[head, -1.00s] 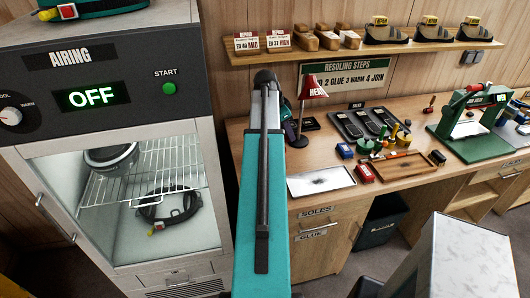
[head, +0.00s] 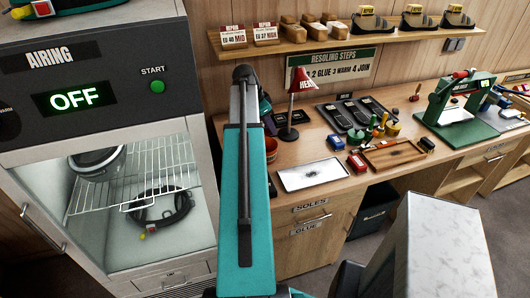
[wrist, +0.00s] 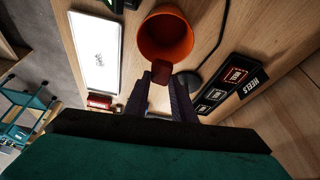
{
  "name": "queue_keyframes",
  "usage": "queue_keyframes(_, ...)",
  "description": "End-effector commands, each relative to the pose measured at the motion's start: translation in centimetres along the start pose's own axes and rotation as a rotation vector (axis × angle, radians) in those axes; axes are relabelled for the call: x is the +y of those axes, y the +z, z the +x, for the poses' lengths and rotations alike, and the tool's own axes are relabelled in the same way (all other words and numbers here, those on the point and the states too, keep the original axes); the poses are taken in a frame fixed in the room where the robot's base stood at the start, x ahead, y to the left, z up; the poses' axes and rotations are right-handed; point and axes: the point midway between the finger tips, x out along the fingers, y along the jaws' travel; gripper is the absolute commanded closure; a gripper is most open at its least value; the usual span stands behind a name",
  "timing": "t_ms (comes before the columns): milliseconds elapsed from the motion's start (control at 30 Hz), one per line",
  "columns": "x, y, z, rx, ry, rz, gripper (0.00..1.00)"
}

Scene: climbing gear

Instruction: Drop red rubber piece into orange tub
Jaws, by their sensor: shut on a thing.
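The orange tub (wrist: 178,32) stands on the wooden bench in the wrist view, its open mouth facing the camera. In the head view a part of the tub (head: 271,147) shows just right of my arm. My gripper (wrist: 161,80) is shut on the red rubber piece (wrist: 161,72), held at the fingertips. In the wrist view the piece overlaps the near rim of the tub; I cannot tell its height above it. In the head view my arm hides the piece and most of the gripper.
A red heat lamp (head: 301,84) stands close behind the tub; its dark base and cord show beside it in the wrist view. A white tray (head: 311,174) lies at the bench front. A dark case labelled heels (wrist: 230,84) lies nearby. The airing cabinet (head: 75,240) is at left.

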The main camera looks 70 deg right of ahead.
Motion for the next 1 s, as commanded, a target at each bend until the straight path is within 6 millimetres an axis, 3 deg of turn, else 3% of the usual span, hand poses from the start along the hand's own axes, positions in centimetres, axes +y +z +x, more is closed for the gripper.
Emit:
queue_keyframes(500, 0.1, 1.7, 4.2, 0.0, 0.0, 0.001, 0.98)
queue_keyframes(967, 0.1, 1.8, 4.7, 0.0, 0.0, 0.002, 0.98)
queue_keyframes(1000, 0.1, 1.8, 4.7, 0.0, 0.0, 0.002, 0.74)
